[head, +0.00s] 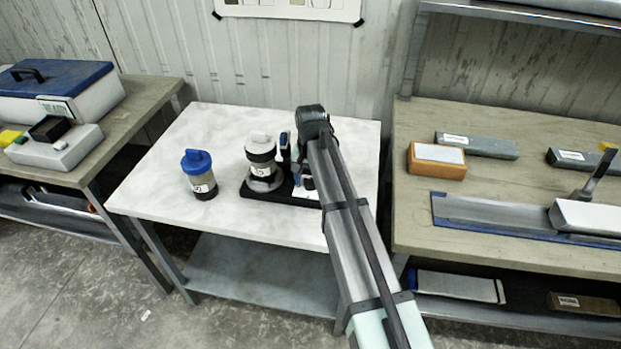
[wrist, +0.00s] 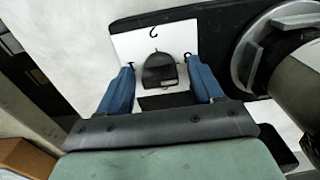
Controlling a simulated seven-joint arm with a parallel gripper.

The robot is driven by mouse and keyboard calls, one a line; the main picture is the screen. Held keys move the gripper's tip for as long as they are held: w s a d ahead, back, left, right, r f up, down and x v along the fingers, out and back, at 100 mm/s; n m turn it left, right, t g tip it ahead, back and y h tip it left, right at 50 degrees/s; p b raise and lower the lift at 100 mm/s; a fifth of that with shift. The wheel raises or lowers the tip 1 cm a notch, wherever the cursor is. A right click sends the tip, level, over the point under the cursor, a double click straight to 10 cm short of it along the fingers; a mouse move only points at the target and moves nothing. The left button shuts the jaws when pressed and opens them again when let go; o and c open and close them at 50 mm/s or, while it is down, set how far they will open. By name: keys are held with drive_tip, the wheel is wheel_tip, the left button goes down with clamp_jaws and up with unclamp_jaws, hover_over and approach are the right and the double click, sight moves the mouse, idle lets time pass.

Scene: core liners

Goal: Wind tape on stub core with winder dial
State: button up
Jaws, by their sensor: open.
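A black winder base (head: 282,194) lies on the white table; its edge also shows in the wrist view (wrist: 200,14). A dark-bodied, white-topped cylinder (head: 261,158) with a label stands upright on its grey round seat; in the wrist view the cylinder (wrist: 298,85) and grey faceted seat (wrist: 246,55) are at right. A small dark rounded knob (wrist: 160,70), perhaps the dial, is on a white plate (wrist: 125,47) with a black hook-shaped mark. My gripper (wrist: 162,72) is open, with blue fingers on either side of the knob, apart from it. In the head view my arm hides part of the base.
A blue-lidded container (head: 199,176) stands on the white table (head: 150,180), left of the winder. The front left of this table is clear. A right bench (head: 412,225) holds an orange box (head: 437,160) and a long tray (head: 490,214). A left bench (head: 135,100) holds a blue-lidded case (head: 85,88).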

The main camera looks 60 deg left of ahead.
sight(311, 178)
wheel_tip(311, 178, up, 14)
drive_tip(key=shift+f, duration=0.15)
idle(0.4)
idle(0.5)
